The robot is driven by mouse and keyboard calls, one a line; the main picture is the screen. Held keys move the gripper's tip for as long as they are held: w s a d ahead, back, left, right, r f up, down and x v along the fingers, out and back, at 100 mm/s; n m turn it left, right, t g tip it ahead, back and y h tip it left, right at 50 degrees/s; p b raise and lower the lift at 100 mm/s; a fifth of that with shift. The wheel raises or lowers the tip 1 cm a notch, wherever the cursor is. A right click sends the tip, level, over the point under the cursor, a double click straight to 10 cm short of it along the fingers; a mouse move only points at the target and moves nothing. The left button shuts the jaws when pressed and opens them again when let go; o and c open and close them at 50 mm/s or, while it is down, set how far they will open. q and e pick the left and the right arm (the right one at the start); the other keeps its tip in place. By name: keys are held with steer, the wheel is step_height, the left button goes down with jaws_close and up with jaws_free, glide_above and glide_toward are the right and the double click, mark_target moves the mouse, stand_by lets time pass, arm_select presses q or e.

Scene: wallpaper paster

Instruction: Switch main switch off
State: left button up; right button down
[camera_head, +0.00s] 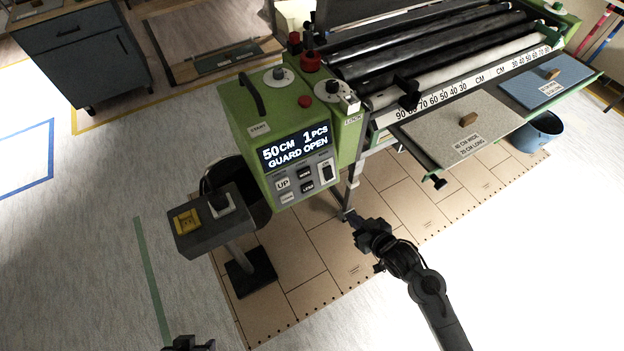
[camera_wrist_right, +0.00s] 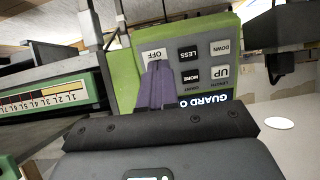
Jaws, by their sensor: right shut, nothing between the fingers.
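The green paster control box (camera_head: 233,112) carries a lit display (camera_head: 295,145) reading "50CM 1PCS GUARD OPEN". Below it, on a grey button panel, a dark switch (camera_head: 326,173) sits at the right end. In the right wrist view the panel appears upside down, with a white "OFF" label (camera_wrist_right: 154,55). My right gripper (camera_head: 346,214) is shut and empty, lower right of the panel in the head view. Its fingers (camera_wrist_right: 157,72) overlap the area beside the OFF label and hide the switch; contact cannot be told. My left gripper (camera_head: 190,345) is only partly visible at the bottom edge.
A grey pedestal (camera_head: 190,238) with a yellow button plate stands left of the panel, near a dark bin (camera_head: 250,196). The machine's rollers and sample boards (camera_head: 463,125) extend right. Open floor lies in front.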

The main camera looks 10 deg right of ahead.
arm_select(q)
steer(key=r, duration=0.1)
steer(key=d+r+p, duration=0.1)
steer(key=shift+w+d+r+p, duration=0.1)
steer(key=shift+d+r+p, duration=0.15)
steer(key=shift+r+p, duration=0.05)
arm_select(e)
step_height(320, 180, up, 6)
steer(key=w+d, duration=0.1)
steer(key=w, duration=0.1)
steer(key=shift+w+d+f+t, duration=0.15)
steer(key=shift+w+d+t, duration=0.15)
steer(key=shift+w, duration=0.1)
steer(key=b, duration=0.4)
glide_toward(330, 177)
steer(key=x, duration=0.6)
steer(key=shift+w+a, duration=0.1)
steer(key=shift+w, duration=0.05)
steer(key=shift+w+f, duration=0.1)
steer(key=shift+w, duration=0.15)
arm_select(q)
step_height(330, 177, down, 4)
steer(key=shift+r, duration=0.15)
arm_select(e)
steer(key=shift+a, duration=0.1)
arm_select(q)
steer(key=shift+a, duration=0.15)
